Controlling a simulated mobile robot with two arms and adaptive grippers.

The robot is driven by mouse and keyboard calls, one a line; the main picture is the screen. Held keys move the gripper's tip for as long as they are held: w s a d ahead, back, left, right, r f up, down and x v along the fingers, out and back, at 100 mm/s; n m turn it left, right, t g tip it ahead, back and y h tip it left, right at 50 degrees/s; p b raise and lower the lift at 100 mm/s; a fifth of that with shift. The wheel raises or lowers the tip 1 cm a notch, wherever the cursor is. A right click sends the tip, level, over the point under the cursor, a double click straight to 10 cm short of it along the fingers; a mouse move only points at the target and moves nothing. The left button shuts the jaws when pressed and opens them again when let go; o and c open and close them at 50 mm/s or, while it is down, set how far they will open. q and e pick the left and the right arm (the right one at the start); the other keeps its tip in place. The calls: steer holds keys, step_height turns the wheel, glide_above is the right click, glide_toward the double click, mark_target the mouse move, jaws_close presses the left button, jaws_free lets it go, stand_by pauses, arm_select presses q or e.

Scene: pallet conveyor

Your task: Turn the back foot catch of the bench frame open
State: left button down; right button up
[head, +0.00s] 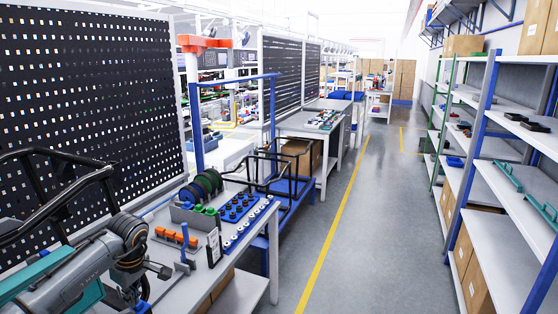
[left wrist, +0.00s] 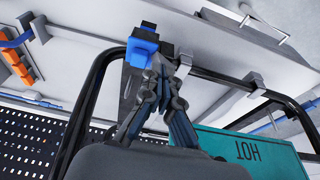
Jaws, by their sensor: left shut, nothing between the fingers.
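The bench frame is a black tube frame (left wrist: 88,100) on a pale bench top, with a teal plate (left wrist: 258,152) marked HOT, seen upside down in the left wrist view. A blue catch (left wrist: 143,45) sits at the frame's tube; I take it for the back foot catch. My left gripper (left wrist: 172,72) is shut and empty, its fingertips close beside this catch. Whether they touch it I cannot tell. In the head view my left gripper (head: 131,292) is low at the left and mostly hidden behind my arm. My right gripper is not in view.
A grey clip (left wrist: 255,82) sits farther along the tube. On the bench stand a blue clamp (head: 184,254), orange parts (head: 175,237), and a blue tray (head: 240,207). A pegboard (head: 90,100) rises behind. Shelves (head: 500,190) line the right, with clear aisle floor (head: 355,230) between.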

mark_target(128, 312)
arm_select(q)
steer(key=b+x, duration=0.1)
steer(key=x, duration=0.1)
steer(key=d+b+x, duration=0.1)
steer(key=x, duration=0.1)
steer(key=shift+s+f, duration=0.15)
steer(key=shift+f, duration=0.05)
steer(key=shift+a, duration=0.7)
stand_by(0.9)
steer(key=shift+s, duration=0.25)
steer(key=shift+s+a, duration=0.15)
steer(key=shift+s, duration=0.2)
steer(key=shift+s+a+r, duration=0.15)
steer(key=shift+s+a, duration=0.1)
steer(key=shift+s, duration=0.45)
steer(key=shift+d, duration=0.2)
